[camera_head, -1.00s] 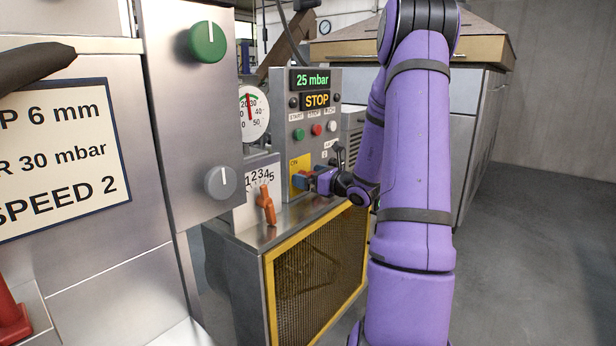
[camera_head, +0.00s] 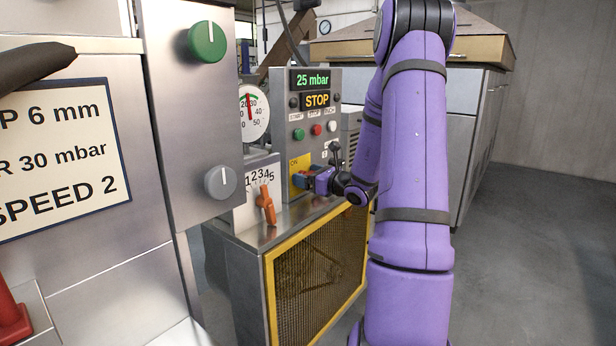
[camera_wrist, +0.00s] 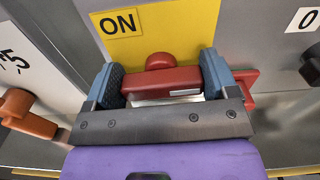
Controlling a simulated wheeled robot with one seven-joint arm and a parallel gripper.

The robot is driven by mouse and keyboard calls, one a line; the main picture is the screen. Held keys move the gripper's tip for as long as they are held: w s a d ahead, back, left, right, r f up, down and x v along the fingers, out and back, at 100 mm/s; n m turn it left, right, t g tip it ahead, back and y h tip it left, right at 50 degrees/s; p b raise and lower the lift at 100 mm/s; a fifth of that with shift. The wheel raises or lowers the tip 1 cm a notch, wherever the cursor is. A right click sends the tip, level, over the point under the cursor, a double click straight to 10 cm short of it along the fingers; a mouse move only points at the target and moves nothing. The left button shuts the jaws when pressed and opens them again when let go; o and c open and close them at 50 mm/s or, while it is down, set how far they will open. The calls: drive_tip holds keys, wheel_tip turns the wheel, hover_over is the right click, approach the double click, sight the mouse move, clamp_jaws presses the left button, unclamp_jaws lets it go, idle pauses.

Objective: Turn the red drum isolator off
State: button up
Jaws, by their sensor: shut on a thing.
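The red drum isolator (camera_wrist: 158,80) shows in the wrist view as a red handle with a rounded boss, in front of a yellow plate (camera_wrist: 185,22) labelled ON. My gripper (camera_wrist: 163,88) is shut on the red handle, with one blue-grey finger at each end of it. In the head view, my gripper (camera_head: 305,181) is at the yellow plate (camera_head: 299,162) on the grey control panel. There the fingers and wrist hide most of the handle. A red piece (camera_wrist: 246,78) also shows just right of the right finger.
An orange lever (camera_head: 266,205) stands left of my gripper, beside a 1-to-5 scale. Above are green, red and white buttons and a display (camera_head: 317,100) reading STOP. A yellow-framed mesh guard (camera_head: 318,265) is below. Open floor lies to the right.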

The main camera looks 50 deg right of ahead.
drive_tip(key=n, duration=0.4)
drive_tip(key=shift+a+n, duration=0.2)
drive_tip(key=shift+n, duration=0.2)
drive_tip(key=n, duration=0.4)
drive_tip(key=shift+a+f, duration=0.1)
drive_tip(key=shift+f, duration=0.05)
drive_tip(key=n, duration=0.5)
drive_tip(key=shift+f, duration=0.15)
drive_tip(key=shift+s+f+n, duration=0.1)
drive_tip(key=shift+n, duration=1.6)
drive_tip(key=o, duration=0.8)
